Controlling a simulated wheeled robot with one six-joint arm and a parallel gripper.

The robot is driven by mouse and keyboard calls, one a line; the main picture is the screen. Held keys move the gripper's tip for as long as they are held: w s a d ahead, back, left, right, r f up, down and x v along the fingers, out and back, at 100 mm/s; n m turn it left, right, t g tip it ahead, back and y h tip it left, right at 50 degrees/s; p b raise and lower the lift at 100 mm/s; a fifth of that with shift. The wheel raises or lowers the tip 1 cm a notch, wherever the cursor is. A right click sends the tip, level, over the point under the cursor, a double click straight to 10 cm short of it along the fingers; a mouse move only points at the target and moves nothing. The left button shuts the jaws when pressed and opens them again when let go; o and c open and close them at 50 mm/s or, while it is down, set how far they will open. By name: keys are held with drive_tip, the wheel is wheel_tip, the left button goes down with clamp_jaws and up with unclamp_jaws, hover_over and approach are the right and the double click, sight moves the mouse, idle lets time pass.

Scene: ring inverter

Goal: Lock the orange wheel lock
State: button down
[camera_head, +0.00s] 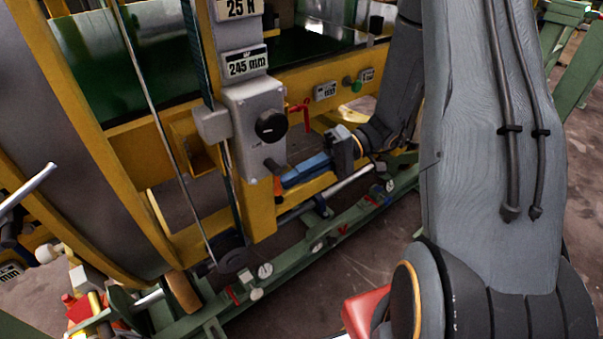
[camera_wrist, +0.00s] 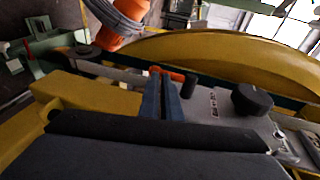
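A small orange piece (camera_head: 278,187) shows by the lower edge of the grey control box, and an orange part (camera_wrist: 178,75) shows just past my fingertips in the wrist view. These look like the orange wheel lock, mostly hidden by the fingers. My gripper (camera_head: 284,178) has blue fingers pointing left at this spot, below the box's black knob. In the wrist view its fingers (camera_wrist: 163,92) lie side by side with a very narrow gap. Nothing is clearly seen between them. A dark stub (camera_wrist: 189,85) stands just right of the fingertips. Contact with the orange part cannot be told.
The grey box (camera_head: 245,110) with its black knob (camera_head: 270,126) is on a yellow post. A red handle (camera_head: 303,116) is just right of it. A green rail (camera_head: 330,235) runs below. A larger orange body (camera_wrist: 125,20) shows at the top of the wrist view.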

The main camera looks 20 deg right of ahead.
drive_tip(key=shift+s+a+f, duration=0.1)
drive_tip(key=f+b+v, duration=0.2)
drive_tip(key=f+v, duration=0.1)
drive_tip(key=v, duration=1.1)
drive_tip(key=shift+d, duration=0.25)
drive_tip(key=shift+a+r, duration=0.1)
drive_tip(key=s+a+r+m+t+h+p, duration=0.1)
drive_tip(key=s+a+r+h, duration=0.1)
drive_tip(key=s+a+h, duration=0.2)
drive_tip(key=s+a+r+m+t+h+p, duration=0.1)
drive_tip(key=s+a+r+h+p, duration=0.1)
drive_tip(key=s+a+h, duration=0.2)
drive_tip(key=shift+s+a+h, duration=0.25)
drive_tip(key=shift+s+h, duration=1.45)
drive_tip(key=shift+h, duration=2)
